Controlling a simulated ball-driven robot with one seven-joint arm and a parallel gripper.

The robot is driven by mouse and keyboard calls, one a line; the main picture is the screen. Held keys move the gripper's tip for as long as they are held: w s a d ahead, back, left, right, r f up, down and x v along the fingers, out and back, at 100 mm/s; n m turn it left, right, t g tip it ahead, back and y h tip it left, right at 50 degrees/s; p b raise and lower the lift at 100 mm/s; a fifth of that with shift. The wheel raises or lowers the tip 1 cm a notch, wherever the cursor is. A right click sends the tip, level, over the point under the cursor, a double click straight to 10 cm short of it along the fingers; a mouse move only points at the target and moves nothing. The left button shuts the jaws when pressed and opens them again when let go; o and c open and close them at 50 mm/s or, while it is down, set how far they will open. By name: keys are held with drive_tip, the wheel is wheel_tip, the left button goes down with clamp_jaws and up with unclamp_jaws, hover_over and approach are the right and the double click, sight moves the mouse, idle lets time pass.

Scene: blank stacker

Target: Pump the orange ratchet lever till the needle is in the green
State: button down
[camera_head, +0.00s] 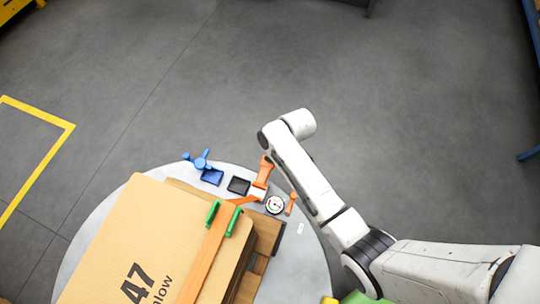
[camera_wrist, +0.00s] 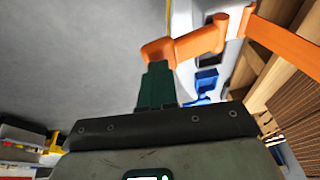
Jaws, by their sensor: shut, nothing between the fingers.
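The orange ratchet lever (camera_head: 263,170) stands up at the right end of the orange strap (camera_head: 205,262), on the round grey table. In the wrist view, the lever (camera_wrist: 195,44) crosses above my gripper (camera_wrist: 158,72). My gripper's dark green fingers are shut, and their tips overlap the lever's left end in the picture. I cannot tell whether they touch it. In the head view my gripper is hidden behind my arm. A round white gauge (camera_head: 275,205) sits just right of the ratchet, with some green and red on its face. Its needle is too small to read.
A large cardboard box (camera_head: 130,225) fills the table's left, with green corner guards (camera_head: 234,221) under the strap. A small orange handle (camera_head: 291,203) stands right of the gauge. A blue knob piece (camera_head: 201,160), a blue tray (camera_head: 212,177) and a black tray (camera_head: 238,186) lie behind.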

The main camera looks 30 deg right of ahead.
drive_tip(key=shift+w+d+f+g+y+b, duration=0.2)
drive_tip(key=shift+d+f+g+y+b, duration=0.15)
drive_tip(key=shift+f+y, duration=0.25)
drive_tip(key=shift+w+d+f+g+y+b, duration=0.25)
drive_tip(key=shift+f+g+y, duration=0.1)
drive_tip(key=shift+f+y, duration=0.2)
drive_tip(key=shift+f, duration=0.55)
drive_tip(key=shift+d+f+b, duration=0.1)
drive_tip(key=shift+b, duration=0.2)
drive_tip(key=w+a+p+v, duration=0.1)
drive_tip(key=p+v, duration=0.4)
drive_tip(key=v, duration=0.9)
drive_tip(key=shift+r, duration=0.25)
drive_tip(key=shift+s+f, duration=0.1)
